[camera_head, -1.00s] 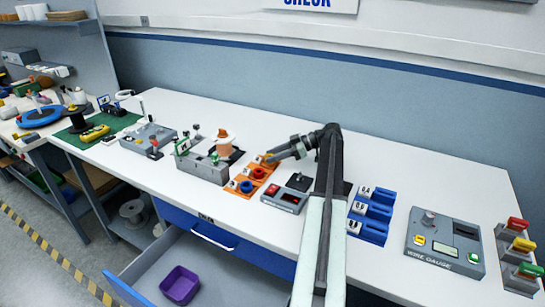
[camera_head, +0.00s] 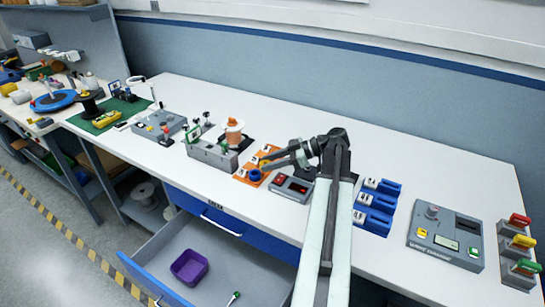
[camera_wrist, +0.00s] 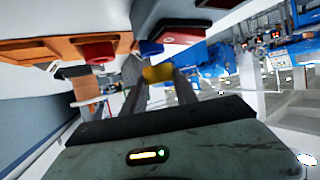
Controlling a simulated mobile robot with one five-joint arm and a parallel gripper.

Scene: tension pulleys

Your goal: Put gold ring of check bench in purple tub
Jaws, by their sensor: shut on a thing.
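My gripper (camera_head: 263,165) is shut on the gold ring (camera_wrist: 158,73), which shows between the fingers in the wrist view. In the head view it is over the orange tray (camera_head: 241,178) on the bench, and the ring is only a small yellow patch. A blue ring (camera_head: 255,176) sits in the tray's front part. A red ring (camera_wrist: 97,51) shows in the wrist view; the arm mostly hides it in the head view. The purple tub (camera_head: 189,267) stands in the open drawer below the bench's front edge, to the lower left of my gripper, and looks empty.
A grey device with red lights (camera_head: 291,188) is right of the tray. A grey fixture (camera_head: 212,156) and copper spool (camera_head: 234,132) are left of it.

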